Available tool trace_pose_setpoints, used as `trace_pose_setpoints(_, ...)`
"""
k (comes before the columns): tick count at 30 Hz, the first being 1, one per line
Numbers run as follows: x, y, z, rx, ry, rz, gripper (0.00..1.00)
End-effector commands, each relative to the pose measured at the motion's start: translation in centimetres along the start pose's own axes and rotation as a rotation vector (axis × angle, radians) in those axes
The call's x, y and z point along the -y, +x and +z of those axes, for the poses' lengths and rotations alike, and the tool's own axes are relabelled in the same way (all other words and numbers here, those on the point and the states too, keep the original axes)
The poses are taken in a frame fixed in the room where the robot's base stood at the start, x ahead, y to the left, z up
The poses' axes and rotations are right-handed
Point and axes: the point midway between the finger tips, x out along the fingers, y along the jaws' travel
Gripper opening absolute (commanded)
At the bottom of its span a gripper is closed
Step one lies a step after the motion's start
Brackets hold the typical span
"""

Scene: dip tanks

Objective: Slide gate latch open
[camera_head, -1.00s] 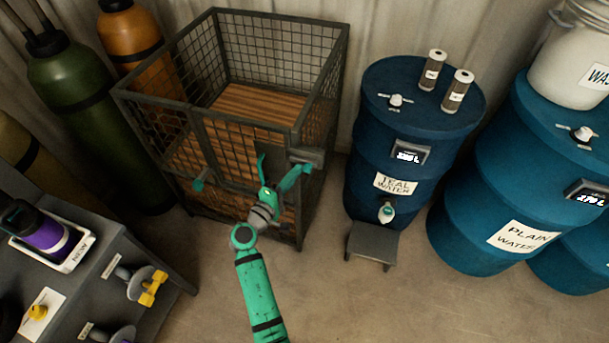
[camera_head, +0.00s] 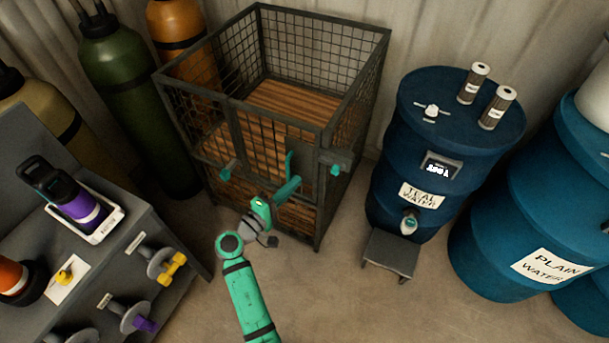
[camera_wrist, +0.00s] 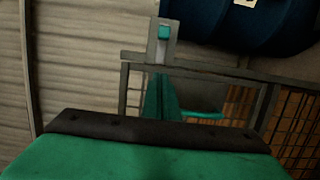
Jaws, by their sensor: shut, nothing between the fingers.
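The gate (camera_head: 270,140) is the front of a dark metal mesh cage and looks closed. At its right edge is the latch, a grey bracket with a teal knob (camera_head: 335,170). The knob also shows in the wrist view (camera_wrist: 164,32), at the top centre. An upright teal handle (camera_head: 289,160) is on the gate's dark plate, left of the latch; it appears as a bar in the wrist view (camera_wrist: 204,114). My gripper (camera_head: 297,181) is shut and empty, in front of the gate, with its tips left of and apart from the knob. How far the latch is slid I cannot tell.
A teal fitting (camera_head: 224,172) sticks out at the gate's left. A blue teal-water barrel (camera_head: 440,150) and a small grey stand (camera_head: 390,253) are right of the cage. A grey bench (camera_head: 150,215) with items stands left. The floor in front is open.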

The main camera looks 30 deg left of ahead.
Motion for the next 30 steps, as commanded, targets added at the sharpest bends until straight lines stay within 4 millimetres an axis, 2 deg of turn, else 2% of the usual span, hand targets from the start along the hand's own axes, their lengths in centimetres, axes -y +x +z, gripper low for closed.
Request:
trace_pose_setpoints(3, 0.0, -1.3, 0.1, 0.002, 0.001, 0.000, 0.00)
trace_pose_setpoints(7, 0.0, -2.0, 0.3, 0.005, 0.000, -0.001, 0.00)
trace_pose_setpoints(25, 0.0, -2.3, 0.1, 0.002, 0.001, -0.001, 0.00)
trace_pose_setpoints(28, 0.9, -2.3, 0.7, -0.004, 0.005, -0.020, 0.00)
trace_pose_setpoints(30, 2.4, -2.4, 1.8, -0.015, 0.018, -0.056, 0.00)
